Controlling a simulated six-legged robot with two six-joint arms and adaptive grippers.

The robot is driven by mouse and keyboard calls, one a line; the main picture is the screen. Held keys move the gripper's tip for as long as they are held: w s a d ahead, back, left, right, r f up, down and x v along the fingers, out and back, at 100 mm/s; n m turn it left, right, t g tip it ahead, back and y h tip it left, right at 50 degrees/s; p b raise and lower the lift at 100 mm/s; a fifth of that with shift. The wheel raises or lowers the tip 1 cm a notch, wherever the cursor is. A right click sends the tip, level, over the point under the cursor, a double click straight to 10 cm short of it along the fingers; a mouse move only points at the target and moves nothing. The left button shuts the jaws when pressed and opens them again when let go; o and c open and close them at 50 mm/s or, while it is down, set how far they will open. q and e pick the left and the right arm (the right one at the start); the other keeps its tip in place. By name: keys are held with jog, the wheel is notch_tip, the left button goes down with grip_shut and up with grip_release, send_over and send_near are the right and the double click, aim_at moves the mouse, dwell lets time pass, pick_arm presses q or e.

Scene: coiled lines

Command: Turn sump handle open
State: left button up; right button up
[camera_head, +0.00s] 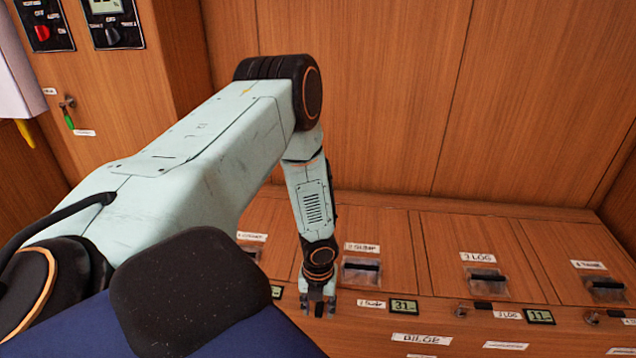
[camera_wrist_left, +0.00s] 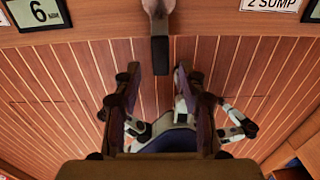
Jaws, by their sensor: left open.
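My left gripper (camera_head: 318,301) is at the cabinet's front edge, just left of the "2 SUMP" label (camera_head: 370,304); it hides the sump handle in the head view. In the left wrist view, the handle (camera_wrist_left: 160,52) has a grey metal stem and a black grip, at the top centre. It sits between the "6" display and the "2 SUMP" label (camera_wrist_left: 272,5). The fingers of my left gripper (camera_wrist_left: 160,72) are apart on either side of the grip's line, with gaps visible at both sides. I cannot tell how deep the grip is between them. My right gripper is not in view.
The sump display (camera_head: 404,306) reads 31. The log valve (camera_head: 461,311) and its "11" display (camera_head: 540,317) are further right. Lidded compartments with black handles, such as the log one (camera_head: 486,277), line the top. A wooden wall (camera_head: 400,100) stands behind.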

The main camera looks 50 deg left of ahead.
aim_at(321, 313)
pick_arm(q)
notch_tip(321, 313, up, 12)
jog(key=shift+f, duration=0.2)
dwell(0.9)
jog(key=d+n+t+h+p, duration=0.2)
jog(key=d+n+t+h, duration=0.15)
jog(key=d+n, duration=1.45)
jog(key=s+a+n+g+y+p, duration=0.1)
jog(key=s+n, duration=0.4)
jog(key=s, duration=0.5)
jog(key=s+a+n+g+y+p, duration=0.1)
jog(key=s+n, duration=0.4)
jog(key=s, duration=0.5)
jog(key=shift+a+f+n+g+y+p, duration=0.45)
jog(key=shift+g+y+p, duration=0.3)
jog(key=shift+p, duration=0.45)
jog(key=shift+c, duration=0.5)
